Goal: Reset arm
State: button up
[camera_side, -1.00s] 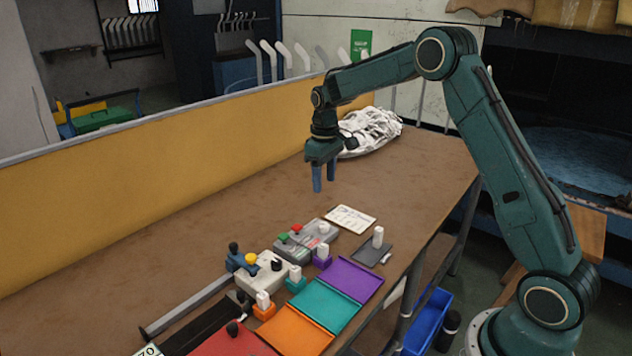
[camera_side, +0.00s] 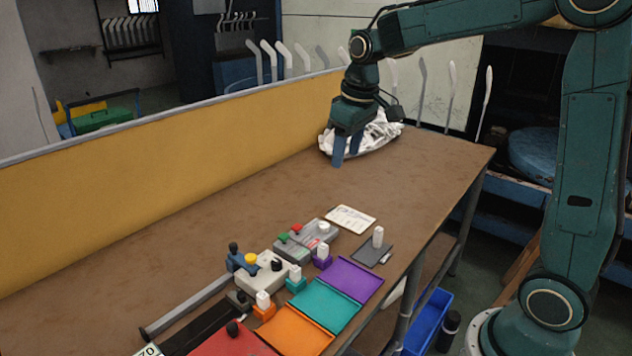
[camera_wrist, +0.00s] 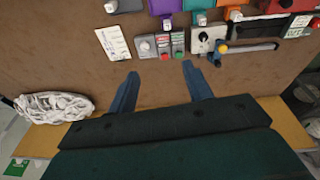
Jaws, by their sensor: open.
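My gripper (camera_side: 345,150) has two blue fingers pointing down and stands above the far part of the brown table (camera_side: 250,205). In the wrist view the fingers of my gripper (camera_wrist: 160,92) are spread apart with only bare table between them. The pile also shows at the left of the wrist view (camera_wrist: 52,107), apart from the fingers.
Purple (camera_side: 355,279), teal (camera_side: 323,305), orange (camera_side: 295,332) and red (camera_side: 232,341) trays line the table's front edge. Control boxes (camera_side: 308,238), a white card (camera_side: 351,218) and a dark pad (camera_side: 371,254) lie nearby. A yellow panel (camera_side: 160,180) borders the back. The middle of the table is clear.

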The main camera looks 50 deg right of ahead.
jog(key=s+a+t, duration=0.1)
jog(key=s+a, duration=0.2)
jog(key=s, duration=0.8)
jog(key=s+a+r+m+t, duration=0.1)
jog(key=s+a+t, duration=0.1)
jog(key=s, duration=0.9)
jog(key=shift+s+a, duration=0.4)
jog(key=shift+a, duration=0.3)
